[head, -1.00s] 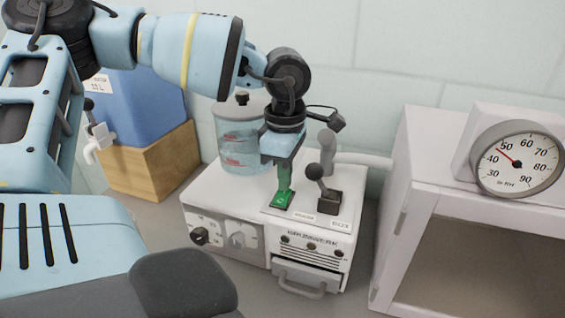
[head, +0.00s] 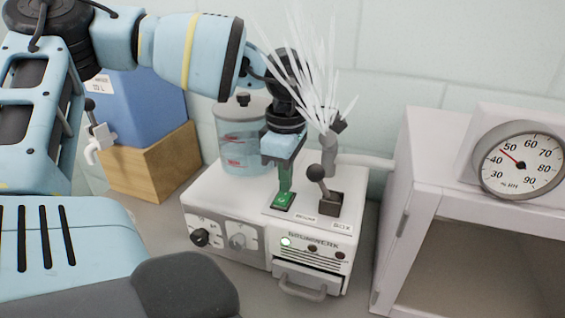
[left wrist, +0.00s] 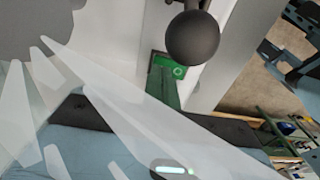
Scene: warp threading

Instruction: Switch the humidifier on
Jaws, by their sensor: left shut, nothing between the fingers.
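The humidifier (head: 225,187) is a white box with knobs and lamps on its front. My left gripper (head: 284,192) points straight down, shut and empty, with its tips at the green rocker switch (head: 284,203) on top. Its tips and the green switch (left wrist: 171,70) also show in the left wrist view. The left front lamp (head: 286,241) glows white, and the other two are dark. White mist streaks (head: 305,70) rise from the grey spout (head: 329,152). My right gripper is out of view.
A black-knobbed lever (head: 317,174) stands just right of the switch. A clear water tank (head: 240,145) sits behind on the left. A white cabinet (head: 405,190) with a humidity dial (head: 520,163) near 50 stands right. A blue container (head: 150,110) rests on a wooden block (head: 150,165).

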